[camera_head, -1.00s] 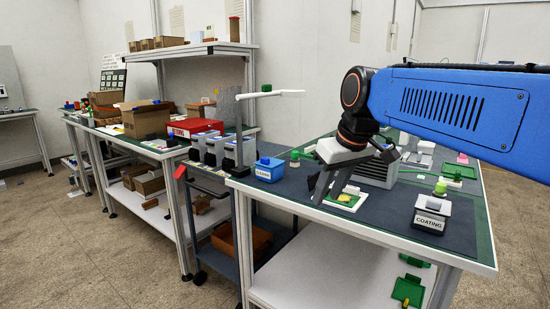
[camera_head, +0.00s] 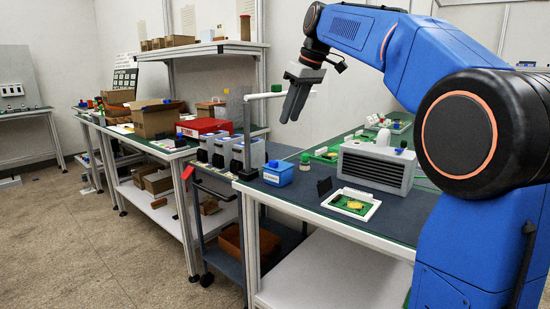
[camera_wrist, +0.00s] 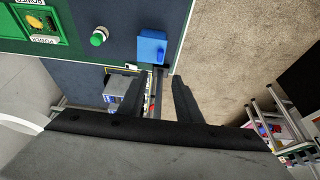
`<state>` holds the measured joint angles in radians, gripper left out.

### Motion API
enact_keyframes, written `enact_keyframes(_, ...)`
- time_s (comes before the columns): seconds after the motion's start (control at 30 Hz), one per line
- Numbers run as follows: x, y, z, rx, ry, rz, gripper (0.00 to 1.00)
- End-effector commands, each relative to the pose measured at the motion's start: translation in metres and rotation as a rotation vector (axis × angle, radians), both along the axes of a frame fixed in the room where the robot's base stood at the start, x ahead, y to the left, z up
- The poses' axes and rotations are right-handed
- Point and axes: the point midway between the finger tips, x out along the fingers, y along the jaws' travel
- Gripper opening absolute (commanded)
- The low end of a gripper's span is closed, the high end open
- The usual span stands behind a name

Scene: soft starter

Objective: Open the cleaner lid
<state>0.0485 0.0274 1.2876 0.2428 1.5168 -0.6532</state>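The cleaner (camera_head: 278,175) is a small blue box with a white label on its front, at the near left corner of the right-hand workbench. A small blue knob shows on its top; the lid appears shut. In the wrist view the cleaner (camera_wrist: 150,50) appears as a blue box near the bench edge, beyond my fingertips. My gripper (camera_head: 292,112) hangs in the air above the cleaner, clear of it, fingers pointing down. In the wrist view my gripper (camera_wrist: 160,78) has its two dark fingers apart with nothing held between them.
A green-capped bottle (camera_head: 305,162) stands just right of the cleaner. A grey finned box (camera_head: 375,168) and a white tray with a green insert (camera_head: 351,205) lie farther right. A grey post with a white arm (camera_head: 248,125) rises left of the cleaner, near my gripper.

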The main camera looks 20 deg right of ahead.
Motion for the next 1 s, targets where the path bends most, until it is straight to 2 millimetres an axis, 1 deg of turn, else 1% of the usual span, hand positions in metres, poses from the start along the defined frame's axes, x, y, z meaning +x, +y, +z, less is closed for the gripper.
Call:
enact_keyframes(0.7,0.037,0.028,-0.114,0.000,0.001,-0.001,0.31)
enact_keyframes(0.83,0.043,0.032,-0.132,0.000,0.001,0.000,0.31)
enact_keyframes(1.0,0.048,0.036,-0.146,0.000,0.001,-0.001,0.31)
